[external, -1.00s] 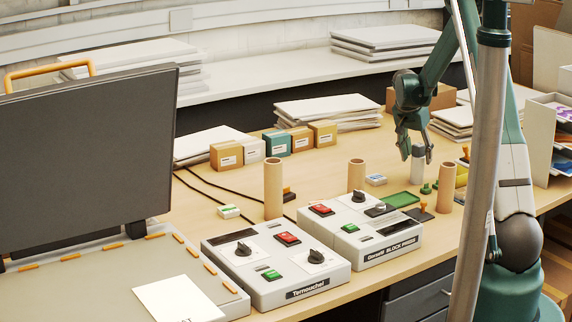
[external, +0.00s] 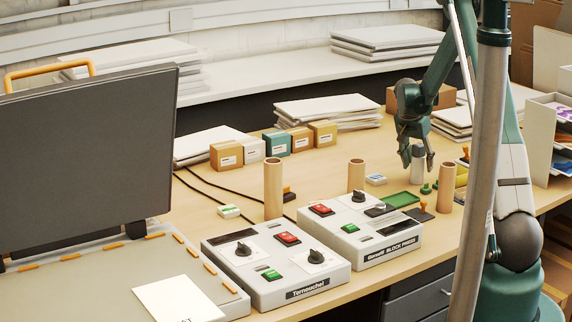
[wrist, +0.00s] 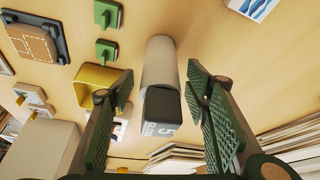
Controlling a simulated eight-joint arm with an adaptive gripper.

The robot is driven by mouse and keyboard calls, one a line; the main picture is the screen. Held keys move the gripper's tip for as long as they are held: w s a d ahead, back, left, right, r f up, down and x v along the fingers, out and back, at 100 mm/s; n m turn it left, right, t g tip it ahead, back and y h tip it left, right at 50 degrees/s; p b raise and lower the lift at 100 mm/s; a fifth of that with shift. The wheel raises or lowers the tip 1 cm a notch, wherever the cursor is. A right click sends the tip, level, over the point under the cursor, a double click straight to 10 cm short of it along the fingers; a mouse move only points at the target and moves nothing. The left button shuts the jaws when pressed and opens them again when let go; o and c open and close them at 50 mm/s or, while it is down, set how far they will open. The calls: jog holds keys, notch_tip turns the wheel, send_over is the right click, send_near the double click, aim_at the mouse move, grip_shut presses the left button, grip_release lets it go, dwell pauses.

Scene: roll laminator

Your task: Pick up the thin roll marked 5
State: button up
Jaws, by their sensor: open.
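The thin roll marked 5 is a pale grey tube (wrist: 160,62) with a dark top end and a dark label reading "5" and "GLOSS". In the wrist view it stands between my open fingers, apart from both. In the external view the grey roll (external: 417,166) stands upright on the desk, partly hidden by my gripper (external: 417,160). In the wrist view my gripper (wrist: 160,88) is open, with one green padded finger on each side of the roll. Nothing is held.
Tan tubes (external: 273,190) stand left and right of the roll. A yellow piece (wrist: 97,82) and green stamps (wrist: 107,14) are close to its left. Two control boxes (external: 360,227) stand in front. A green tray (external: 401,199) lies nearby. Paper stacks (external: 325,108) are behind.

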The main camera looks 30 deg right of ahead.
aim_at(420, 170)
jog(key=shift+x, duration=2.05)
jog(key=shift+c, duration=0.2)
jog(key=c, duration=1)
